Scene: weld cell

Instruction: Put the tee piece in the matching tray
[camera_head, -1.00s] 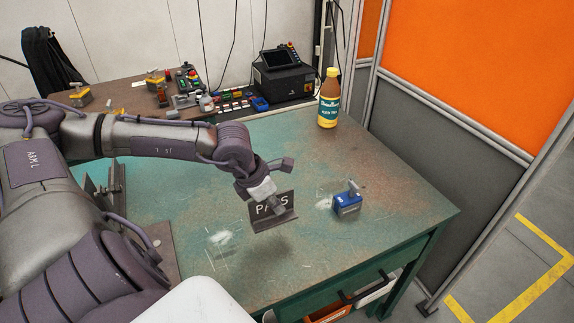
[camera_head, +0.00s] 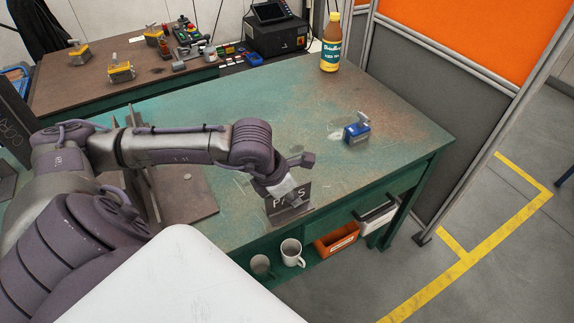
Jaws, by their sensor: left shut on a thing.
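My left gripper (camera_head: 284,190) is shut on the tee piece (camera_head: 290,203), a dark metal plate with a flange along its bottom and white lettering that reads "PA", a partly covered part, then "S". The piece is upright, near the green table's front edge; whether it touches the top is unclear. An orange tray (camera_head: 337,241) with a white label and a pale grey-white tray (camera_head: 377,217) sit side by side below the tabletop, right of the piece. Their labels are too small to read. My right gripper is not in view.
A blue clamp-like device (camera_head: 357,131) and a brown bottle with a yellow cap (camera_head: 331,45) stand on the green table (camera_head: 400,130). Two mugs (camera_head: 291,252) stand on the shelf below. A metal plate (camera_head: 180,198) lies at left. The table's right part is mostly clear.

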